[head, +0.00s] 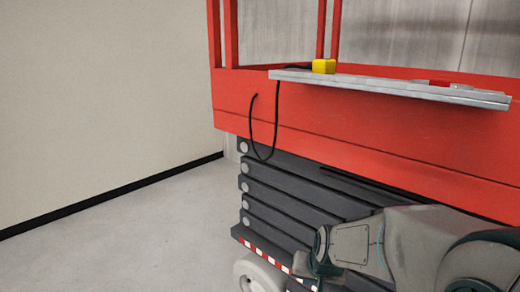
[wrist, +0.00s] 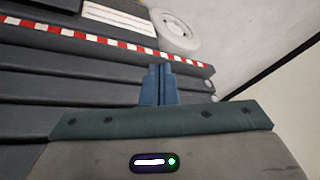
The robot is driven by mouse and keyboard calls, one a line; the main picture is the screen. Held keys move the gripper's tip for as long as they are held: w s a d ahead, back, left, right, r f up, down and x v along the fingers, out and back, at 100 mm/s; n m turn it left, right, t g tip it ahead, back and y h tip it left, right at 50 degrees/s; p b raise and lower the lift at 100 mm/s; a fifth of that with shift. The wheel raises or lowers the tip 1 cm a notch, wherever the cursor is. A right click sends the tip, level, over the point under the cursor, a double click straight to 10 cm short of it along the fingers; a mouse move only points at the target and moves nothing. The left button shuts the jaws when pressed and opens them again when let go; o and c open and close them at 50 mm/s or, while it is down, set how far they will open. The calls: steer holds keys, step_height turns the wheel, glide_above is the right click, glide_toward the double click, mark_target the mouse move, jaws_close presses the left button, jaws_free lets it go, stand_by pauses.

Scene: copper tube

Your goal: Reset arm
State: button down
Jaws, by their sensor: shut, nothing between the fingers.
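My gripper (wrist: 160,72) shows in the wrist view with its two blue fingers together and nothing between them. Behind the fingers in that view is the dark stepped side of a lift with a red and white striped edge (wrist: 90,36). In the head view my arm is at the lower right, in front of the lift's dark folded section (head: 290,190). The fingertips cannot be made out in the head view. No copper tube can be made out in either view.
A white wheel (head: 262,275) sits below. The floor at left (head: 120,235) is clear.

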steer(key=s+d+r+n+g+h+p, duration=0.1)
steer(key=s+r+p, duration=0.5)
steer(key=s+r, duration=0.6)
steer(key=s+d+n+g, duration=0.1)
steer(key=s+d, duration=0.1)
steer(key=s, duration=0.1)
steer(key=shift+s+r, duration=0.2)
steer(key=shift+s, duration=0.1)
steer(key=shift+d, duration=0.2)
